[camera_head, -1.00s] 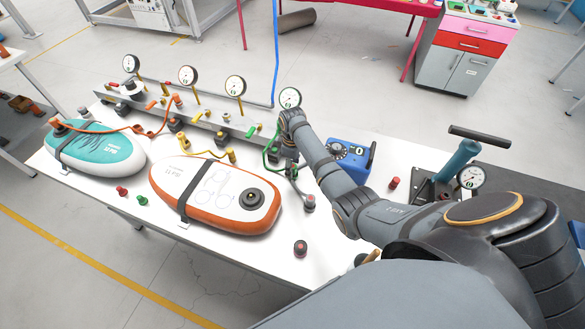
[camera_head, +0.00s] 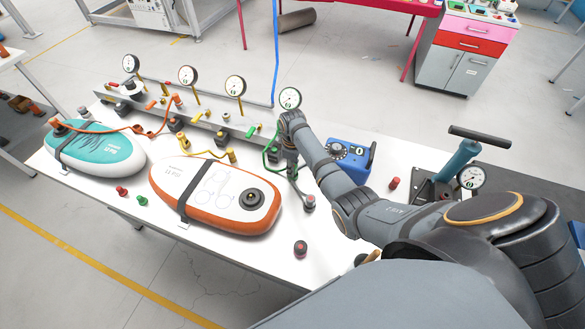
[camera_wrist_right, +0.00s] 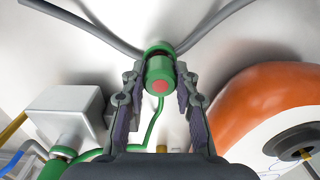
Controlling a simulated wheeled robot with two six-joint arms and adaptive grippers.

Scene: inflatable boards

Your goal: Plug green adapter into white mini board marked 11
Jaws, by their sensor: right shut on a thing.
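The green adapter (camera_wrist_right: 159,72) is between the fingers of my right gripper (camera_wrist_right: 160,88) in the right wrist view. Its reddish round end faces the camera, and a green hose hangs below it. In the head view my right gripper (camera_head: 291,168) points down above the table, to the right of the orange-sided white board (camera_head: 215,190) marked 11. The board's dark round valve (camera_head: 252,199) is apart from the adapter. The board's orange edge (camera_wrist_right: 262,95) and valve (camera_wrist_right: 295,140) also show at the right in the wrist view. My left gripper is out of view.
A teal board (camera_head: 100,150) lies at the left with an orange hose. A manifold with several gauges (camera_head: 235,85) runs along the back. A blue box (camera_head: 349,158) stands right of my gripper. Small red caps (camera_head: 300,249) and a green one (camera_head: 142,201) lie near the front.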

